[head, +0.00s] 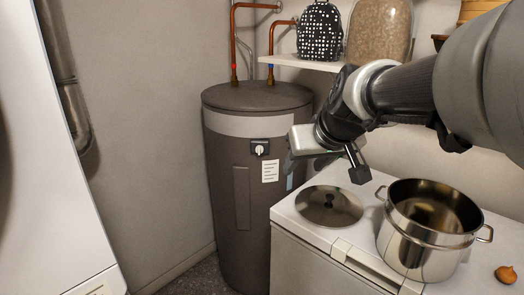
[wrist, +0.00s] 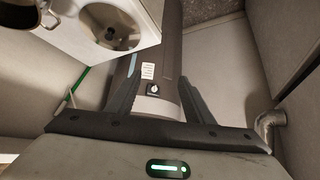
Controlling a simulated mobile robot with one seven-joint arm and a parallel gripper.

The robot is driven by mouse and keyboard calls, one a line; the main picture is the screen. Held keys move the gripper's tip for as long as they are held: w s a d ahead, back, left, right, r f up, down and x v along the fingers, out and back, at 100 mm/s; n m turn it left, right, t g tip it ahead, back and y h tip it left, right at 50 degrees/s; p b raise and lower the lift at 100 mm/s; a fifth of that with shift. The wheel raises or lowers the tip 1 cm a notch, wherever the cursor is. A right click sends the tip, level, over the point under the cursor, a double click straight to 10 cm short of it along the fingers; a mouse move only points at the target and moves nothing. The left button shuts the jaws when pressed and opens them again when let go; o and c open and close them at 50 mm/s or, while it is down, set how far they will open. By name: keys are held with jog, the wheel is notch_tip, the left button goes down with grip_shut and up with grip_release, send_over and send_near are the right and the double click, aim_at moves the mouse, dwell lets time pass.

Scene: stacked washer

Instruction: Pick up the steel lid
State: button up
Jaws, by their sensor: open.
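The steel lid (head: 342,211) lies flat on the white top of the low appliance, left of the steel pot, with its dark knob facing up. It also shows in the wrist view (wrist: 97,22), at the top left, beyond and left of the fingers. My gripper (head: 304,166) is open and empty.
A two-handled steel pot (head: 410,250) stands close right of the lid on the white appliance (head: 300,232). An onion-like item (head: 506,274) lies further right. The brown water heater (head: 225,160) stands left of the appliance. A shelf (head: 310,64) with a patterned bag is behind.

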jog(key=w+d+f+m+b, duration=0.1)
jog(key=w+d+f+b, duration=0.4)
jog(key=w+d+f, duration=0.5)
jog(key=m+t+h+b, duration=0.1)
jog(key=h+b, duration=0.1)
jog(key=b, duration=0.1)
send_near(330, 196)
jog(key=shift+w+d+f, duration=0.25)
jog(key=shift+w+f, duration=0.2)
jog(key=shift+f, duration=0.05)
jog(key=shift+w+d+f, duration=0.25)
jog(key=shift+w+f, duration=0.2)
jog(key=shift+f, duration=0.05)
jog(key=shift+a+x, duration=0.15)
jog(key=shift+x, duration=1.3)
jog(key=shift+a+x, duration=0.2)
jog(key=shift+x, duration=1.2)
jog(key=shift+c, duration=0.5)
jog(key=shift+r, duration=0.15)
grip_shut()
